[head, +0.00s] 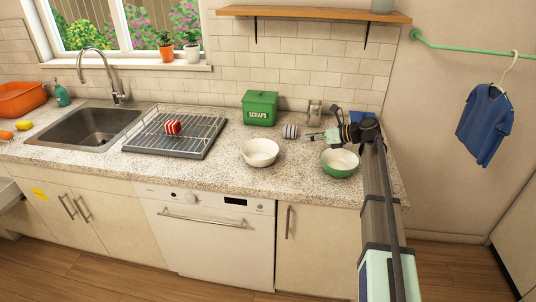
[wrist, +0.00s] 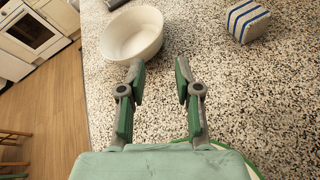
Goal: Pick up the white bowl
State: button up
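The white bowl (head: 260,152) stands upright on the speckled counter, left of my gripper (head: 312,137) in the head view. In the wrist view the white bowl (wrist: 132,34) is at the upper left, beyond the left fingertip and apart from it as far as I can tell. My gripper (wrist: 159,72) is open, with bare counter showing between its fingers. The bowl looks empty in the head view.
A green bowl (head: 339,162) stands below my gripper's wrist. A blue-and-white striped block (head: 290,131) lies near the fingertips and also shows in the wrist view (wrist: 246,20). A green scraps bin (head: 259,108) and a dish rack (head: 176,134) stand further back and left.

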jog(key=p, duration=0.2)
send_near(260, 154)
jog(key=w+r, duration=0.1)
jog(key=w, duration=0.1)
jog(key=w+r, duration=0.1)
jog(key=w, duration=0.1)
jog(key=shift+w+a+r, duration=0.1)
jog(key=shift+a+r, duration=0.05)
jog(key=shift+r, duration=0.05)
jog(key=shift+w+a+p, duration=0.2)
jog(key=shift+a+p, duration=0.25)
jog(key=p+x, duration=0.1)
jog(key=x, duration=0.3)
jog(key=shift+w+a+f, duration=0.1)
grip_shut()
